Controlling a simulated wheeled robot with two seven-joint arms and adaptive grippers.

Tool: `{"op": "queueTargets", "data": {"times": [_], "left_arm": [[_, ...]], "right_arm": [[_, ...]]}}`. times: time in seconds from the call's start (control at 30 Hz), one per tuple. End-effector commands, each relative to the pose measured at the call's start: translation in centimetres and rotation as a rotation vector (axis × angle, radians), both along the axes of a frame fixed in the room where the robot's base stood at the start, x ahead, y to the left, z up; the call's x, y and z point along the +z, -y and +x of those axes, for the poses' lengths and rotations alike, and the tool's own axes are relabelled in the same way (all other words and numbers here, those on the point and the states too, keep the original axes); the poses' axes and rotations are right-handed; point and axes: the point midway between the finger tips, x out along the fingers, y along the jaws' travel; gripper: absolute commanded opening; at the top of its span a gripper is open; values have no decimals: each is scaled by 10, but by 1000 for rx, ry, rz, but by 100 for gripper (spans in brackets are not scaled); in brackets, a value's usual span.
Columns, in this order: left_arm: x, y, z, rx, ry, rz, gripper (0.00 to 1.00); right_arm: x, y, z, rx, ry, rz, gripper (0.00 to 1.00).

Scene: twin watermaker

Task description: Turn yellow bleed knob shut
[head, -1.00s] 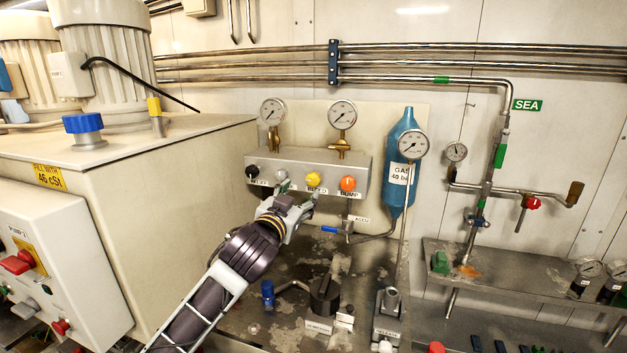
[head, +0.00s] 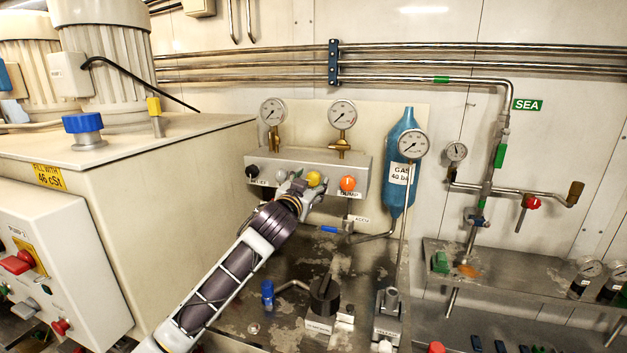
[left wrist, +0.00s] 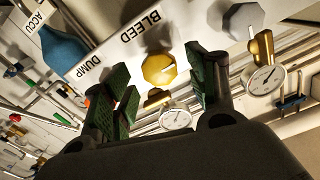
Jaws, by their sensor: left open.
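The yellow bleed knob (head: 314,179) sits on the front of a pale manifold block (head: 268,163), between a grey knob and the orange dump knob (head: 348,184). My left gripper (head: 305,188) is in front of the block at the yellow knob and partly covers the block's front. In the left wrist view the yellow knob (left wrist: 158,69) shows between the two green-padded fingers of my open gripper (left wrist: 160,85), with a gap on both sides. The BLEED label is above it there. My right gripper is not in view.
A black knob (head: 252,171) is at the block's left end. Two gauges (head: 342,114) stand above the block. A blue gas bottle (head: 403,150) is to its right, and a blue-handled valve (head: 330,229) is below. A large beige tank (head: 170,190) is at left.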

Motion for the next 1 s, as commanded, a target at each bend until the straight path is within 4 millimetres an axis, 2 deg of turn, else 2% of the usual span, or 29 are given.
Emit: {"op": "queueTargets", "data": {"times": [0.4,0.87,1.0], "left_arm": [[0,10,29,-1,-1,-1,58],[0,11,33,-1,0,0,58],[0,11,33,-1,0,0,42]], "right_arm": [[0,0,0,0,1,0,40],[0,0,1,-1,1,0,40],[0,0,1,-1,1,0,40]]}}
